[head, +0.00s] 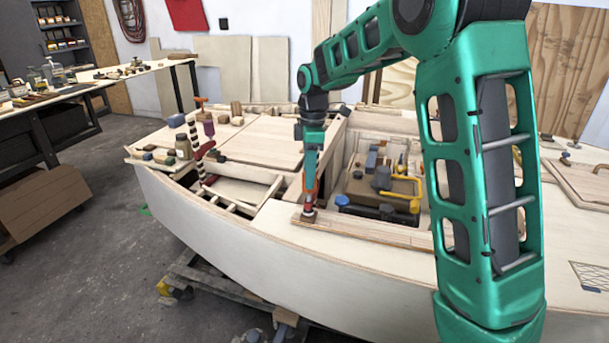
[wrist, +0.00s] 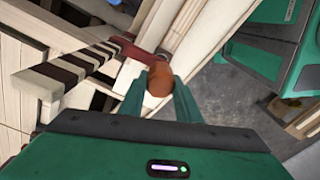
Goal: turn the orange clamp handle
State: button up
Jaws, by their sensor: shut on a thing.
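The orange clamp handle (wrist: 160,78) sits between the two green fingers of my gripper (wrist: 160,92) in the wrist view. My gripper is shut on it. A dark red clamp arm (wrist: 128,49) and a dark-and-pale striped bar (wrist: 78,67) lie just beyond the handle. In the head view my gripper (head: 309,183) points down at the hull's near edge. A small red clamp part (head: 308,214) shows below it on the wooden rim. The fingers hide part of the handle, and its turn angle cannot be told.
Another striped clamp (head: 195,140) stands upright to the left on the plywood hull (head: 240,235). An open bay right of my gripper holds a yellow-handled tool (head: 405,190) and other loose items. A workbench (head: 90,82) stands at the far left, with open floor before it.

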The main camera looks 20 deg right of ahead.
jog(key=shift+w+d+r, duration=0.1)
jog(key=shift+w+d, duration=0.15)
jog(key=shift+d, duration=0.1)
jog(key=o, duration=1)
jog(key=shift+o, duration=0.3)
jog(key=shift+a, duration=0.1)
notch_tip(320, 180, up, 11)
jog(key=shift+d+f, duration=0.2)
jog(key=shift+d, duration=0.05)
jog(key=shift+w, duration=0.1)
